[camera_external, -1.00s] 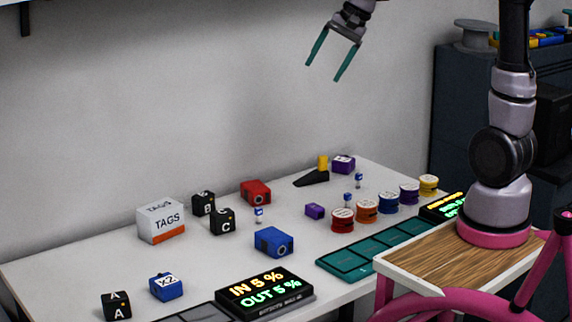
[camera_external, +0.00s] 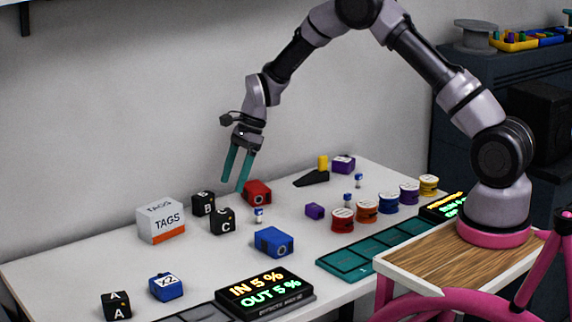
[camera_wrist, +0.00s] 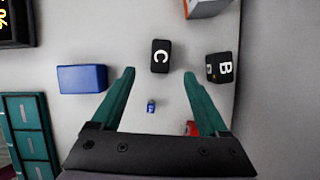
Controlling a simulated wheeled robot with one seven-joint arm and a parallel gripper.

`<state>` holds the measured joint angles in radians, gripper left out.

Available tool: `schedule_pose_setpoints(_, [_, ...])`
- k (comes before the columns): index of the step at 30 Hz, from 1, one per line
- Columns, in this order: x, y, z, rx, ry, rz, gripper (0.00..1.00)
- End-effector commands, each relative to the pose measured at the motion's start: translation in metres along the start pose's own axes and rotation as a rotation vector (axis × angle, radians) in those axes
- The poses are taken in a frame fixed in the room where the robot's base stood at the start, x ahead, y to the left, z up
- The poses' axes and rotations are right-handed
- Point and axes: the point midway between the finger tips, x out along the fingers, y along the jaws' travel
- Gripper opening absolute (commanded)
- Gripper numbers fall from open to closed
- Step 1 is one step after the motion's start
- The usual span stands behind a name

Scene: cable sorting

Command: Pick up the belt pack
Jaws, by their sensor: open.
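No object is labelled as a belt pack; the small black lettered blocks may be belt packs, but I cannot tell for sure. Block C (camera_external: 222,222) stands on the white table, with block B (camera_external: 203,203) just behind it. Block A (camera_external: 116,306) is at the near left. My gripper (camera_external: 232,186) is open and empty above the table, pointing down over the area of B, C and the red box. In the wrist view, block C (camera_wrist: 160,56) lies ahead between my fingertips, apart from them, and block B (camera_wrist: 219,68) is to the right.
The red box (camera_external: 257,192) and a small blue-white piece (camera_external: 258,215) are close to block C. A blue box (camera_external: 273,242) lies to its right, the TAGS box (camera_external: 161,221) to its left.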

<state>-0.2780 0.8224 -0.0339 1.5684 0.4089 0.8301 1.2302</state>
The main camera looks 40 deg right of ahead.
Motion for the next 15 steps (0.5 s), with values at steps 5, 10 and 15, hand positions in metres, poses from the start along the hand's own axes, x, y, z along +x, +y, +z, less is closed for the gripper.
schedule_pose_setpoints(5, [0.028,0.001,0.0,-0.001,0.0,0.003,0.78])
schedule_pose_setpoints(10, [0.048,0.0,0.0,-0.004,0.0,0.0,0.78])
schedule_pose_setpoints(15, [0.061,0.0,0.0,-0.003,0.0,0.001,0.78])
